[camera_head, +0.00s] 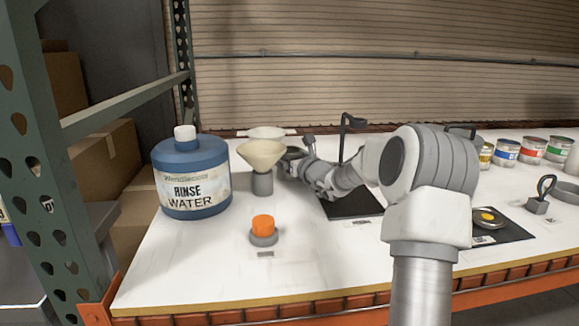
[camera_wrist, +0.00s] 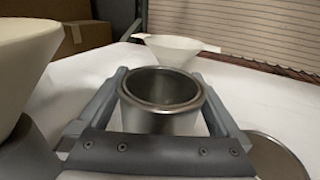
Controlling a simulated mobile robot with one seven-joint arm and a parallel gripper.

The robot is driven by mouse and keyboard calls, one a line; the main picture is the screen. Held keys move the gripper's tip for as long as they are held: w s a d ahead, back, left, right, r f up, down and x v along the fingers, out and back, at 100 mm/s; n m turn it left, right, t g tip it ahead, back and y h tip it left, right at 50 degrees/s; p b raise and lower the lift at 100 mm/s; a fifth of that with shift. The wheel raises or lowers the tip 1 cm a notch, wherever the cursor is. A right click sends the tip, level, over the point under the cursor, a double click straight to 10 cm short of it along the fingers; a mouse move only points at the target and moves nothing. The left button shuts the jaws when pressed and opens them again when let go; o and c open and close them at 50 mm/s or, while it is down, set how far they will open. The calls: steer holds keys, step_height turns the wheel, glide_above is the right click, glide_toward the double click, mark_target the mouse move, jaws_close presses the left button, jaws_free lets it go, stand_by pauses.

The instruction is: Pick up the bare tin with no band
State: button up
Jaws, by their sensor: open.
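The bare metal tin (camera_wrist: 160,118) is plain silver with no band and an open top. In the wrist view it stands upright between the two fingers of my gripper (camera_wrist: 158,82). The fingers are open, one along each side of the tin; small gaps show, and I cannot tell if either touches it. In the head view my gripper (camera_head: 293,155) is low over the table beside the cream funnel, and I cannot make out the tin clearly there.
The cream funnel (camera_head: 262,154) on its grey stand is close at left. A white funnel (camera_wrist: 172,48) is behind the tin, and a round metal disc (camera_wrist: 272,156) lies at right.

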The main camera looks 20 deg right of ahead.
steer(key=c, duration=1)
steer(key=shift+c, duration=0.2)
steer(key=shift+r, duration=0.1)
